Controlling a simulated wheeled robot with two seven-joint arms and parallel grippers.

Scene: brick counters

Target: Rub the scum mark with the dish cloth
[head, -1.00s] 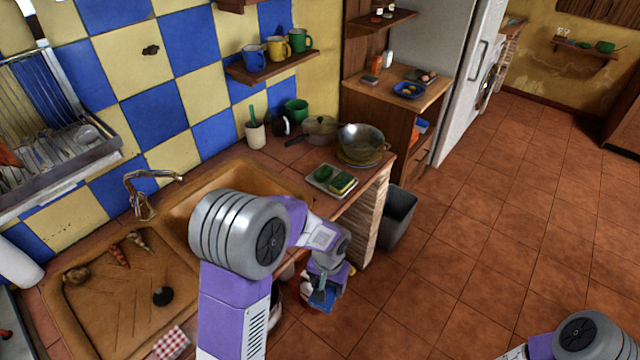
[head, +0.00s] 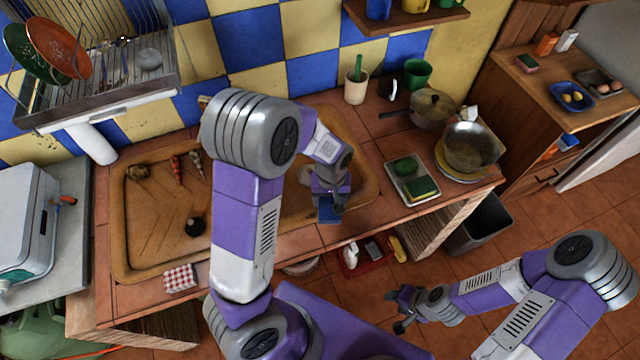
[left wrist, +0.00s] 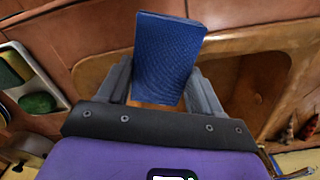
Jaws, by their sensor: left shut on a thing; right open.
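My left gripper (head: 328,198) is shut on a blue, textured, folded cloth, which I take for the dish cloth (head: 329,213). In the left wrist view the cloth (left wrist: 168,55) stands out between the two fingers, over the near rim of the sink basin (left wrist: 240,85). Whether the cloth touches the basin I cannot tell. The basin (head: 350,160) is partly hidden by my left arm. I cannot make out a scum mark for certain. My right gripper (head: 400,310) is open and empty, low in front of the counter.
A tray (head: 412,198) with a green sponge and a green item lies right of the basin. A pan (head: 433,107) and a metal bowl (head: 468,148) stand beyond it. A checkered cloth (head: 180,278) lies on the front edge. Vegetables lie on the drainboard (head: 150,230).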

